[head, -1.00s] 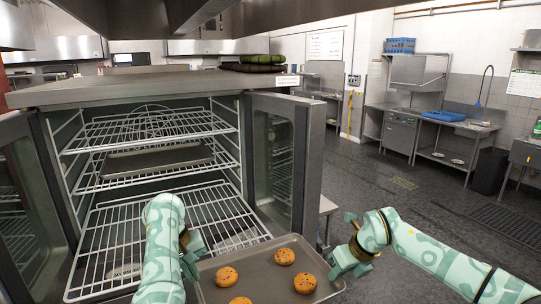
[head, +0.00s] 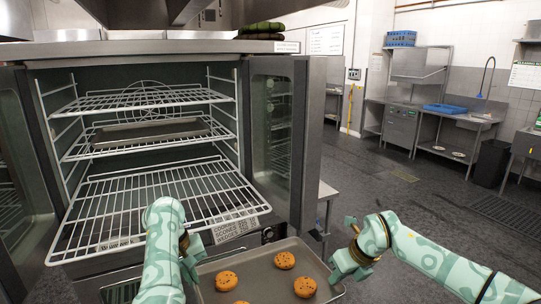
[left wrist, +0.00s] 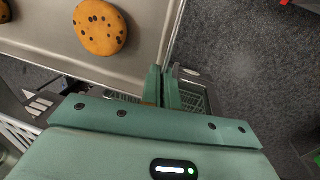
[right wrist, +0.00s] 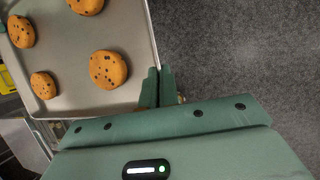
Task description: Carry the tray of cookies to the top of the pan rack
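A grey metal tray (head: 258,275) bearing several chocolate-chip cookies, one of them a front cookie (head: 305,287), is held level in front of an open oven. My left gripper (head: 197,258) is at the tray's left side. In the left wrist view its fingers (left wrist: 163,86) close on the tray rim, with a cookie (left wrist: 100,27) nearby. My right gripper (head: 345,262) is at the tray's right side. In the right wrist view its fingers (right wrist: 156,86) close on the rim, beside a cookie (right wrist: 108,69). I cannot make out a separate pan rack.
The oven has wire shelves (head: 160,200); another pan (head: 150,130) lies on its middle shelf. Its open right door (head: 280,140) stands close beyond the tray. Dark folded cloths (head: 262,30) lie on top of the oven. Open floor (head: 410,190) stretches to the right, toward sink counters.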

